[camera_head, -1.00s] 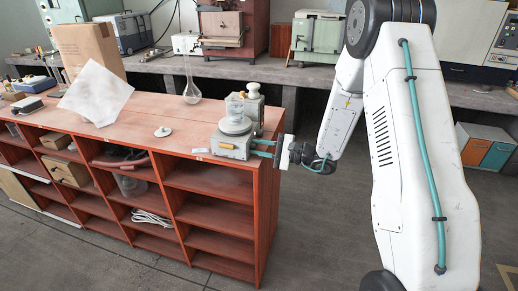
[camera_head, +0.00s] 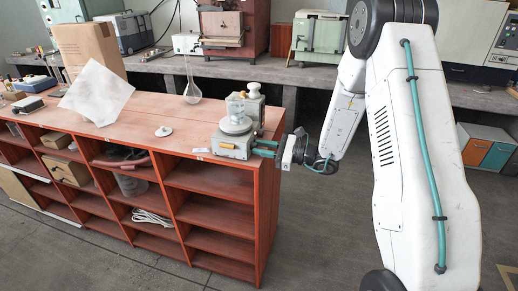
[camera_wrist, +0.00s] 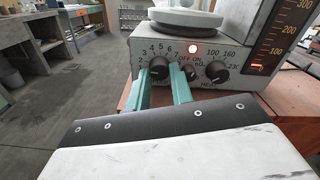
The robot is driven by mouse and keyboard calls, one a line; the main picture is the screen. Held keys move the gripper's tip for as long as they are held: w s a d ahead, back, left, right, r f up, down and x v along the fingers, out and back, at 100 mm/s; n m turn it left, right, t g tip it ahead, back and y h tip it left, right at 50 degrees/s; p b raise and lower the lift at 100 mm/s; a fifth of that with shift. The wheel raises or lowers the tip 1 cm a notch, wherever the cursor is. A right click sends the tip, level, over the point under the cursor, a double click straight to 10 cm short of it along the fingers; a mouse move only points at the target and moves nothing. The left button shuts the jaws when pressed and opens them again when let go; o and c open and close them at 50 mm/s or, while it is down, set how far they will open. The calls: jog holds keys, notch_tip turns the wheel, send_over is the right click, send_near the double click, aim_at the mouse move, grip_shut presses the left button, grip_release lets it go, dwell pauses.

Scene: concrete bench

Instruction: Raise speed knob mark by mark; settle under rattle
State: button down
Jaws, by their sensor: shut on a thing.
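The stirrer hotplate (camera_head: 232,148) stands at the right end of the red wooden bench top, with a clear glass vessel (camera_head: 236,106) on its round white plate. In the wrist view its front panel shows a black speed knob (camera_wrist: 159,66) under a number scale, an off/on switch (camera_wrist: 190,72) and a heat knob (camera_wrist: 217,71). A small lamp (camera_wrist: 208,49) glows red. My gripper (camera_wrist: 161,78) has its teal fingers on both sides of the speed knob, shut on it. The knob's pointer is too small to read. In the head view my gripper (camera_head: 264,148) reaches the panel from the right.
A round-bottom flask (camera_head: 192,92), a small white disc-shaped part (camera_head: 163,131) and a white sheet (camera_head: 95,92) against a cardboard box (camera_head: 88,48) are to the left on the bench. A scale with an orange glow (camera_wrist: 257,66) rises right of the panel.

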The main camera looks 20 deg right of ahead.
jog(key=m, duration=0.7)
jog(key=shift+d+r, duration=0.1)
jog(key=shift+w, duration=0.1)
dwell(0.5)
